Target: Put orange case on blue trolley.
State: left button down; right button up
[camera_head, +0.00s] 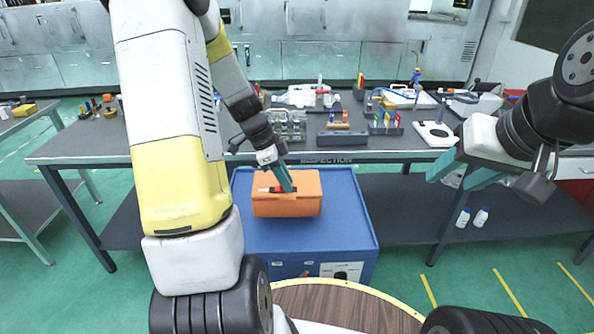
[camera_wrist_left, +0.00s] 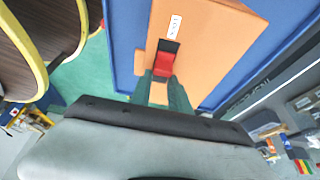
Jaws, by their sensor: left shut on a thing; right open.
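The orange case (camera_head: 288,207) is over the blue trolley (camera_head: 345,225), near the left part of its top. I cannot tell for certain whether its underside touches the trolley. My left gripper (camera_head: 283,188) is shut on the handle on top of the case. In the left wrist view the fingers (camera_wrist_left: 162,92) close on the handle, beside a red part and a white label on the orange case (camera_wrist_left: 205,40). The blue trolley (camera_wrist_left: 125,40) shows behind the case there. My right gripper (camera_head: 463,182) is open and empty, in the air at the right, away from the trolley.
An inspection table (camera_head: 350,148) with racks, small parts and tools stands behind the trolley. White bottles (camera_head: 472,216) stand on its lower shelf at the right. A round wooden top (camera_head: 340,308) is in front of the trolley. Bare trolley top lies right of the case.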

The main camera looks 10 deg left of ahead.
pick_arm(q)
jog(key=w, duration=0.1)
jog(key=w+a, duration=0.1)
jog(key=w, duration=0.1)
jog(key=shift+w+a+f, duration=0.25)
jog(key=shift+w+a, duration=0.05)
jog(key=shift+f, duration=1.65)
jog(key=c, duration=1.2)
grip_release()
jog(key=shift+f, duration=0.1)
jog(key=shift+c, duration=0.2)
